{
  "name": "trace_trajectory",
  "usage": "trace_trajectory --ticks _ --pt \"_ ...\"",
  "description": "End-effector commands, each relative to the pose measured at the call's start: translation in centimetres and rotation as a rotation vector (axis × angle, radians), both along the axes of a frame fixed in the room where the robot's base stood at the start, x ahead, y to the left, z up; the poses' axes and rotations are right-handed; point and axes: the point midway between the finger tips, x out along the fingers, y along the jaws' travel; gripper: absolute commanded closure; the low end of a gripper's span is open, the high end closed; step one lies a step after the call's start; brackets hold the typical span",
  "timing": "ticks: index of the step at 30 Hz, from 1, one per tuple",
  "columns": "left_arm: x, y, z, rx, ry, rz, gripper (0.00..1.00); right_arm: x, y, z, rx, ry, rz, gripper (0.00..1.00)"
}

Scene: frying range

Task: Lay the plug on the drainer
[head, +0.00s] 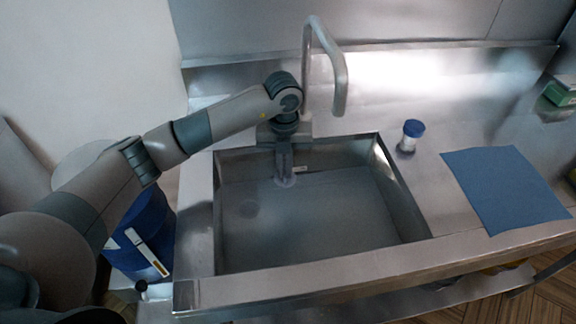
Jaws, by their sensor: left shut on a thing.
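My left gripper (285,178) reaches down into the sink (195,225) near its back wall, jaws pointing down. It is shut on the plug (286,184), of which only a pale edge shows at the fingertips; the fingers hide the rest. I cannot tell whether the plug still touches the sink floor. The drainer is the bare steel surface (440,215) to the right of the sink. My right gripper is not in view.
A curved tap (340,75) rises behind the sink, close to my left wrist. A blue-lidded jar (411,136) stands right of the sink, and a blue cloth (505,188) lies further right. A blue drum (150,225) stands left. A green box (561,91) is at far right.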

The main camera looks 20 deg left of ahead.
Motion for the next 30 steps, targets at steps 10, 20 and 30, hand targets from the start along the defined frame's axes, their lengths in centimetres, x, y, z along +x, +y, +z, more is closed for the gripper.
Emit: trace_trajectory --ticks 10,20,30 --pt "-2.6 0.3 1.3 -0.001 -0.012 -0.617 1.0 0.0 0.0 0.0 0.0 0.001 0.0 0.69" --pt "-5.6 0.8 2.5 0.004 -0.02 -1.292 1.0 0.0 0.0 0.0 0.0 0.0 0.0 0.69" --pt "-9.1 1.5 3.7 0.012 -0.022 -1.99 1.0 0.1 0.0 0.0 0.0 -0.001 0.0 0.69"
